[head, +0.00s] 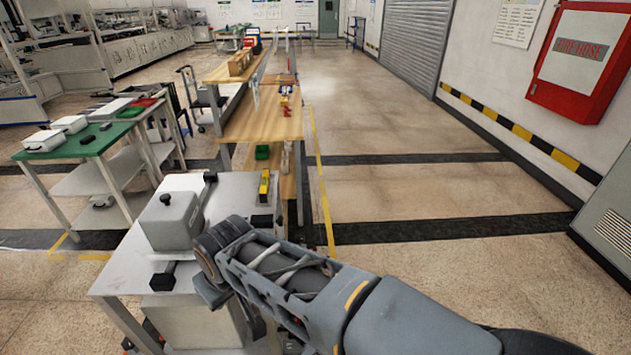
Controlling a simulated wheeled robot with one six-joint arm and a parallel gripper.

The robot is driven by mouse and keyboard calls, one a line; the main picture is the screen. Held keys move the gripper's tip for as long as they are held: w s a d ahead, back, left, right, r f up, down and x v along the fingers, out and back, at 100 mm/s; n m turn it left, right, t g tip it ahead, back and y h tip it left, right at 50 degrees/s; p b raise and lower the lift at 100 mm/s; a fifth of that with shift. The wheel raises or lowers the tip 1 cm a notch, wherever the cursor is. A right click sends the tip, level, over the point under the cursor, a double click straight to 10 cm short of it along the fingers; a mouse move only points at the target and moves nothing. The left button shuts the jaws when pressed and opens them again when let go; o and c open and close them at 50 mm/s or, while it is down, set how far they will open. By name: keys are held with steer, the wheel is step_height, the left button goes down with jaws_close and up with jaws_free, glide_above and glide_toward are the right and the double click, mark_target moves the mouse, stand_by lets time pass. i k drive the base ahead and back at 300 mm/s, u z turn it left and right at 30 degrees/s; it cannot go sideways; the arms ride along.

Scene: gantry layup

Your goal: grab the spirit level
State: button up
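The spirit level looks to be the small yellow bar (264,186) with dark parts, near the far right corner of the grey metal table (120,272). It stands clear of my arm, just beyond it. My gripper (212,291) is at the lower end of my arm, over the right part of the table and nearer to me than the yellow bar. Its fingers are mostly hidden by the wrist, so I cannot see whether it is open or what lies between them.
A grey box (170,222) stands on the table left of my wrist. Black blocks lie around it, one near the front (163,279) and one at the back (210,177). A wooden workbench (262,124) stands beyond. A green-topped table (75,147) is at left. The floor at right is clear.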

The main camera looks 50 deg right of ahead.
mark_target(265, 185)
steer(key=z, duration=2.3)
steer(key=k, duration=0.95)
steer(key=u, duration=1)
steer(key=i, duration=1)
steer(key=k, duration=1)
steer(key=z, duration=1.25)
steer(key=i, duration=4)
